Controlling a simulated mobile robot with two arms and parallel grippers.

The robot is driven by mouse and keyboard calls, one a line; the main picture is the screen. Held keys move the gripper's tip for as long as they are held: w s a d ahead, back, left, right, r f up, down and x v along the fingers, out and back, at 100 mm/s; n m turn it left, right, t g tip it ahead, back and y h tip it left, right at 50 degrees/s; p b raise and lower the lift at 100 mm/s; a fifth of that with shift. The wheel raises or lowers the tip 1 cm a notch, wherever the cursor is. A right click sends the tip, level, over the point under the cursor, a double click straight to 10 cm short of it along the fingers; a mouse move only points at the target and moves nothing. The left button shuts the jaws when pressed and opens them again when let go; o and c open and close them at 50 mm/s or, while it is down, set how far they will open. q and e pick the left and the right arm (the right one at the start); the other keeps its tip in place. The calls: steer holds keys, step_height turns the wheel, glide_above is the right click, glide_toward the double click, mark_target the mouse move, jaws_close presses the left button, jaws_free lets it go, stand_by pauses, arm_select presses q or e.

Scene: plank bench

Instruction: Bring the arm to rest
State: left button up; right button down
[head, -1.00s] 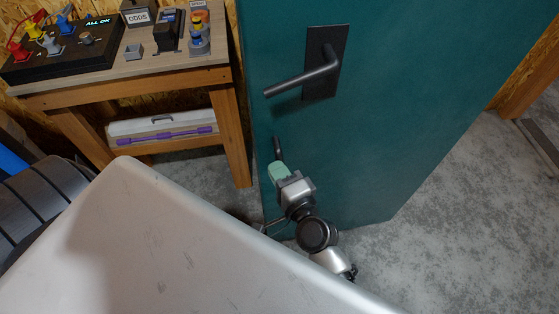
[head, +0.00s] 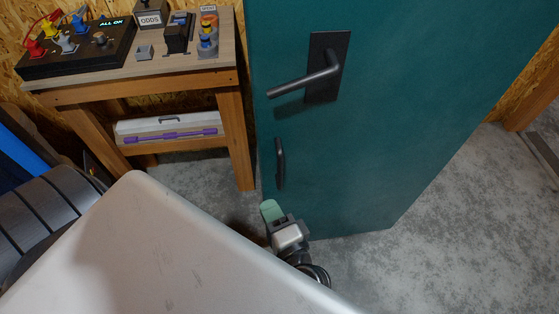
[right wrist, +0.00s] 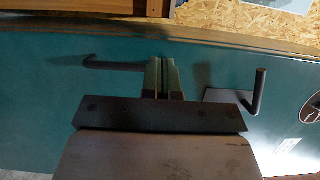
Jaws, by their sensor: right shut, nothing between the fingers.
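My right gripper (head: 269,210) is low in front of the teal door (head: 390,100) in the head view, below the small vertical pull handle (head: 280,162). Its green fingertips look apart from that handle. In the right wrist view the two pale green fingers (right wrist: 160,76) are shut together with nothing between them. There the door (right wrist: 40,95) fills most of the view behind them. A dark lever handle (head: 305,83) on a black plate is higher on the door. My left gripper is not in view.
A wooden bench (head: 150,84) stands left of the door, carrying a black panel (head: 75,48) marked ALL OK and several small devices. A pale case (head: 165,124) with a purple bar lies on its lower shelf. Grey floor (head: 440,235) is clear to the right.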

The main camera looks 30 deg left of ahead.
steer(key=s, duration=0.3)
steer(key=shift+s+d, duration=0.2)
steer(key=shift+d, duration=0.1)
steer(key=d+f+n+g+h+p, duration=0.1)
steer(key=d+f+h, duration=0.3)
steer(key=f, duration=0.5)
steer(key=d+f+n+g+h+p, duration=0.1)
steer(key=d+f+n, duration=0.1)
steer(key=d+f, duration=0.55)
steer(key=d+f+n+g+h+p, duration=0.1)
steer(key=d+f+h, duration=0.25)
steer(key=f, duration=0.55)
steer(key=s+d+f+n+g+h+p, duration=0.1)
steer(key=s+d+f+g+h, duration=0.1)
steer(key=s+d+f, duration=0.3)
steer(key=s+d+f+n+g+h, duration=0.1)
steer(key=s+d+f, duration=0.3)
steer(key=s+d, duration=0.4)
steer(key=s+d+f+n+g+h+p, duration=0.1)
steer(key=s+d+f, duration=0.4)
steer(key=d, duration=0.8)
steer(key=s+n+g+h, duration=0.1)
steer(key=h, duration=0.1)
steer(key=shift+s+d+f+n+g+h+p, duration=0.2)
steer(key=shift+s+f+n+g+h+p, duration=0.1)
steer(key=shift+n+h, duration=0.1)
